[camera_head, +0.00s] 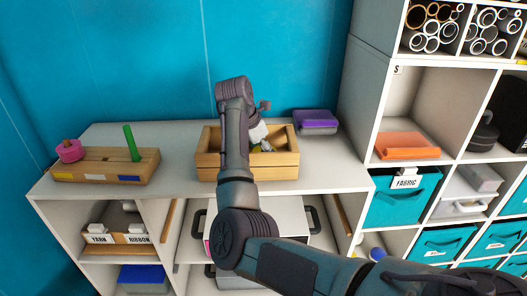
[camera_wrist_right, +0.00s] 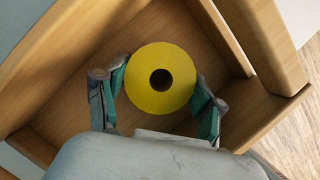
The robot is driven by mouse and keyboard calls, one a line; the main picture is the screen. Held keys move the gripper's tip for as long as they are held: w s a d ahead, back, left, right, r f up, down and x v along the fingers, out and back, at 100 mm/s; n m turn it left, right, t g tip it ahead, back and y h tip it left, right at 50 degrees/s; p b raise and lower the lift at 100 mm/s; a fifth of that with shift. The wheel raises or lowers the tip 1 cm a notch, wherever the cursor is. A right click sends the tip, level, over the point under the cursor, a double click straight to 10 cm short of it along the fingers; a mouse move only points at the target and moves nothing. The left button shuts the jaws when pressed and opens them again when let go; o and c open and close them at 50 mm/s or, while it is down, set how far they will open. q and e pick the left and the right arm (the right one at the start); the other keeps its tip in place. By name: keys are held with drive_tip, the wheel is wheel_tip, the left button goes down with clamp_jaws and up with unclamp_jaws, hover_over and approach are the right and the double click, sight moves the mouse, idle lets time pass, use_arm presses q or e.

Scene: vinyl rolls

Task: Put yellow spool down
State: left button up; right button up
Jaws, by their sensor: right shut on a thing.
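The yellow spool (camera_wrist_right: 141,84) is seen end-on in the right wrist view, with a dark round hole in its middle. My right gripper (camera_wrist_right: 163,92) is shut on it, one teal-padded finger at each side. The spool is inside or just above a wooden box (camera_wrist_right: 65,75); I cannot tell whether it touches the floor of the box. In the head view the wooden box (camera_head: 280,172) stands on the white shelf top, and my right arm reaches over it and hides most of the gripper and spool. My left gripper is not in view.
A wooden holder (camera_head: 105,169) with a pink spool (camera_head: 70,151) and a green upright roll (camera_head: 131,143) stands to the left. A purple case (camera_head: 316,121) lies behind right of the box. A tall white cubby shelf (camera_head: 393,100) bounds the right side. Shelf top is clear between holder and box.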

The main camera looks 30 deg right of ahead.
drive_tip(key=shift+f, duration=0.1)
drive_tip(key=o, duration=1.2)
drive_tip(key=shift+a+r, duration=0.15)
drive_tip(key=shift+r, duration=0.3)
drive_tip(key=b+v, duration=0.1)
drive_tip(key=v, duration=1)
drive_tip(key=shift+s+a+r, duration=0.1)
drive_tip(key=shift+a+r, duration=0.05)
